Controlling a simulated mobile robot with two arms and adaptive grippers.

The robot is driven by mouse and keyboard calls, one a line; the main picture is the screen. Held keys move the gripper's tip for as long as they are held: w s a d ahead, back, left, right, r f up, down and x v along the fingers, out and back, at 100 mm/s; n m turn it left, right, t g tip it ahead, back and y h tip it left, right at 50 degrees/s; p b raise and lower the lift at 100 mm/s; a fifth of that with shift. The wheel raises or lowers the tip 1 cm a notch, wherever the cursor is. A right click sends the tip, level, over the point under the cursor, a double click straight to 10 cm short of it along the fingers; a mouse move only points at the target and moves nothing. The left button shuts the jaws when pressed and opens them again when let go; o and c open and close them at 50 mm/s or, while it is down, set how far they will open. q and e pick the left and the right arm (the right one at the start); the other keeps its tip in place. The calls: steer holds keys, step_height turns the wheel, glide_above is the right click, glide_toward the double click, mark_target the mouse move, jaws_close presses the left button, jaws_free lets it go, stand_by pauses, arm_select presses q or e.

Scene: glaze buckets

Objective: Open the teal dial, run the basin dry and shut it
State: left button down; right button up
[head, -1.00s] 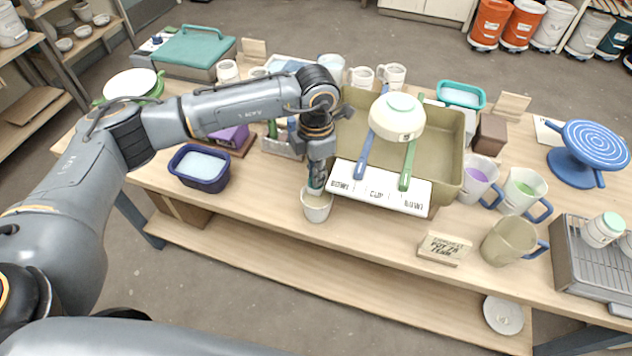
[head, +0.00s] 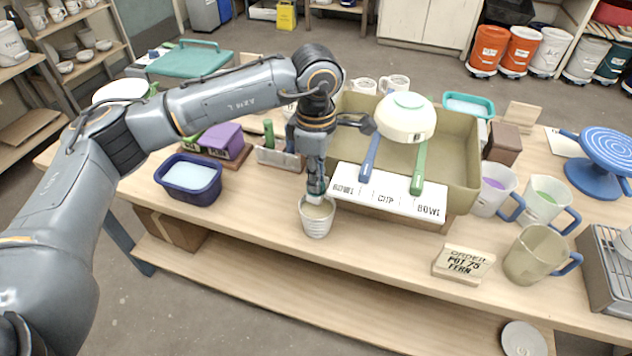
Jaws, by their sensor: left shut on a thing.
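The olive basin (head: 455,148) stands at the middle of the table, with a white front board (head: 388,190) marked for bowls and a cup. A cream bowl (head: 405,120) rests upside down over it on a blue-handled and a green-handled tool. My left gripper (head: 317,186) points down at the basin's front left corner, shut on a small teal part that looks like the teal dial, mostly hidden by the fingers. A ribbed white cup (head: 317,222) stands directly below, with pale beige inside. Whether anything is flowing cannot be seen. My right gripper is out of view.
A navy tub (head: 190,190) of pale liquid stands left. A wooden order sign (head: 463,262), an olive mug (head: 535,255) and two mugs with coloured insides stand right. A blue banding wheel (head: 600,165) is far right. The table front between cup and sign is clear.

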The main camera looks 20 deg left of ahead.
arm_select(q)
steer(key=shift+r, duration=0.1)
stand_by(0.5)
steer(key=c, duration=1.7)
jaws_free()
step_height(320, 180, up, 12)
